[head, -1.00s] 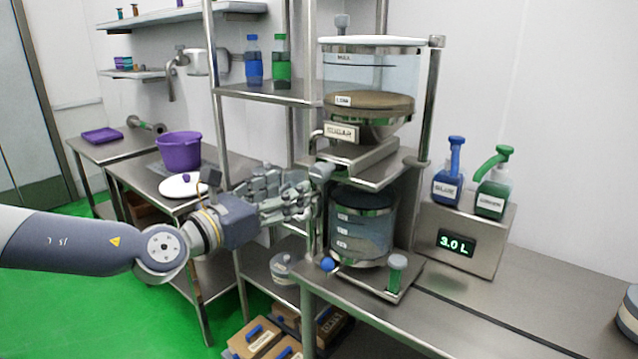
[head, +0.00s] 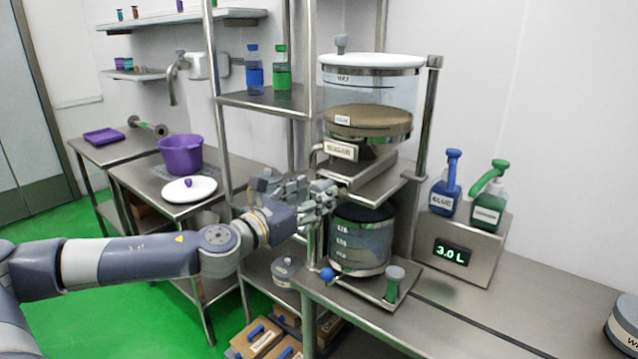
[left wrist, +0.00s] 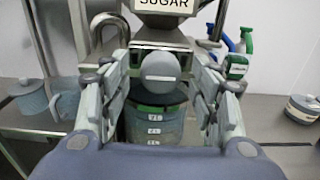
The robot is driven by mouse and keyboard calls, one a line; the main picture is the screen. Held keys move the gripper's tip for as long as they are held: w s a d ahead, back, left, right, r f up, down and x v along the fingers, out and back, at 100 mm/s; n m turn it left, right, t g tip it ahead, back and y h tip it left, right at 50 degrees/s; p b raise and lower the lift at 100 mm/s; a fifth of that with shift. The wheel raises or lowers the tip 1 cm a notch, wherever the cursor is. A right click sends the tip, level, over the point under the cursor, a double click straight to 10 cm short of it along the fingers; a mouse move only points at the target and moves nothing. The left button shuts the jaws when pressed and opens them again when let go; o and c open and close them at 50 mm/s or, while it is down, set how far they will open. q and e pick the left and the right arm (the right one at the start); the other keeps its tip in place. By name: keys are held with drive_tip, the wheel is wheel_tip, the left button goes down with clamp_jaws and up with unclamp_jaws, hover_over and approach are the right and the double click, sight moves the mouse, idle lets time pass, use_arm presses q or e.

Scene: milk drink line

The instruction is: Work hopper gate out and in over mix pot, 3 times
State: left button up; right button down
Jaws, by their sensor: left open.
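The sugar hopper (head: 366,122) is a clear bin with a white lid and a SUGAR label, and brown sugar shows inside. It stands on a steel shelf directly above the mix pot (head: 362,250), a clear graduated pot with a dark top. In the left wrist view, the gate's round grey knob (left wrist: 160,68) sticks out under the hopper's label, with the mix pot (left wrist: 153,122) below it. My left gripper (head: 326,192) is open, its fingers on either side of the knob; contact cannot be told. In the head view the fingers hide the knob. My right gripper is out of view.
A scale box (head: 458,246) reading 3.0 L stands right of the pot, carrying a blue pump bottle (head: 446,190) and a green pump bottle (head: 488,202). A steel rack post (head: 314,120) rises close by my left gripper.

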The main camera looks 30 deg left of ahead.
use_arm(q)
drive_tip(key=shift+w+r+p, duration=0.2)
drive_tip(key=shift+w+p, duration=0.15)
drive_tip(key=shift+w, duration=0.35)
drive_tip(key=shift+w+d+f, duration=0.1)
drive_tip(key=shift+w+f, duration=0.05)
drive_tip(key=shift+w, duration=0.3)
clamp_jaws()
drive_tip(key=shift+f, duration=0.1)
